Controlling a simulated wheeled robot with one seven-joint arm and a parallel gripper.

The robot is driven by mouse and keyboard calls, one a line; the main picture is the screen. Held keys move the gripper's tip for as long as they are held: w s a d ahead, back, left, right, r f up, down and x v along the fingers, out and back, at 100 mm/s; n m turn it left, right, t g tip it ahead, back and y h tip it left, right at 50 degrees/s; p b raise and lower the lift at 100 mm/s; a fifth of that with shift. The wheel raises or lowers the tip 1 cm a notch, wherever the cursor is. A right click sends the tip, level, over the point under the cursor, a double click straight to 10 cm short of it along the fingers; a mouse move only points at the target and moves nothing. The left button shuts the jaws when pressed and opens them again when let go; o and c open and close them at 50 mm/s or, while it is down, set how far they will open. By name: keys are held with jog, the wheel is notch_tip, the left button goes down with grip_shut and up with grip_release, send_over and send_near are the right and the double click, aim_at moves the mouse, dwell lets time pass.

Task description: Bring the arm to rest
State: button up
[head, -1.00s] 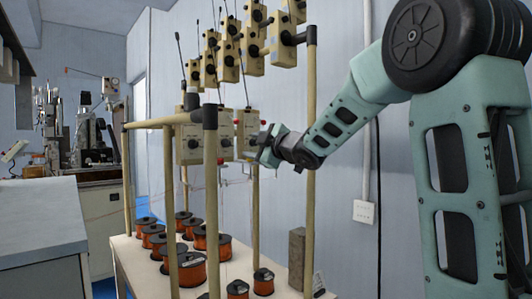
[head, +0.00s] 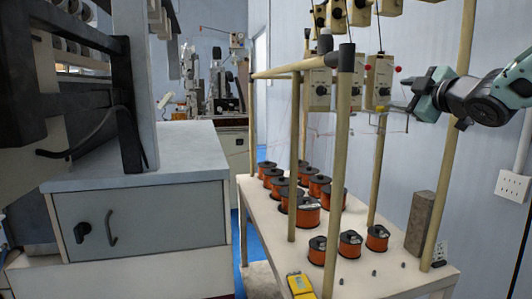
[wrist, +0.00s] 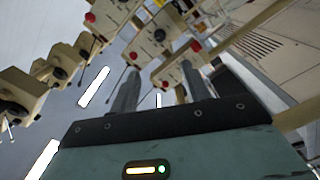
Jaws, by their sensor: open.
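My gripper (head: 398,108) is at the end of my arm, which reaches in from the right edge of the head view. It is raised above the table, close to the cream tensioner boxes (head: 379,80) of the wooden-post rack. I cannot tell from the head view whether it touches the rack. In the wrist view my gripper (wrist: 160,90) has its two fingers apart with nothing held between them. Several tensioner boxes with red and black knobs (wrist: 152,37) lie beyond the fingertips.
Rack posts (head: 343,160) and several orange wire spools (head: 308,212) stand on the white table (head: 375,283). A yellow device (head: 300,286) lies at its front edge. A grey block (head: 420,222) stands at right. A grey-topped cabinet (head: 150,160) is at left. A wall socket (head: 512,186) is behind.

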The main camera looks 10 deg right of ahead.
jog(key=s+a+f+m+g+h, duration=0.1)
jog(key=s+a+f+m+g, duration=0.2)
jog(key=f, duration=0.7)
jog(key=s+a+f+m+g+h, duration=0.1)
jog(key=a+f+m+g, duration=0.3)
jog(key=f, duration=0.6)
jog(key=s+a+f+m+g+y, duration=0.1)
jog(key=s+a+f+m+g, duration=0.25)
jog(key=s+f, duration=0.35)
jog(key=s+a+f+m+g, duration=0.2)
jog(key=s+a+f+g, duration=0.1)
jog(key=s+f+g, duration=0.3)
jog(key=s+a+r+n+g+y+p, duration=0.1)
jog(key=s+a+n, duration=0.6)
jog(key=s+a, duration=0.8)
jog(key=a, duration=0.4)
jog(key=shift+s+r+n, duration=0.3)
jog(key=shift+s+n, duration=0.05)
jog(key=shift+s, duration=0.05)
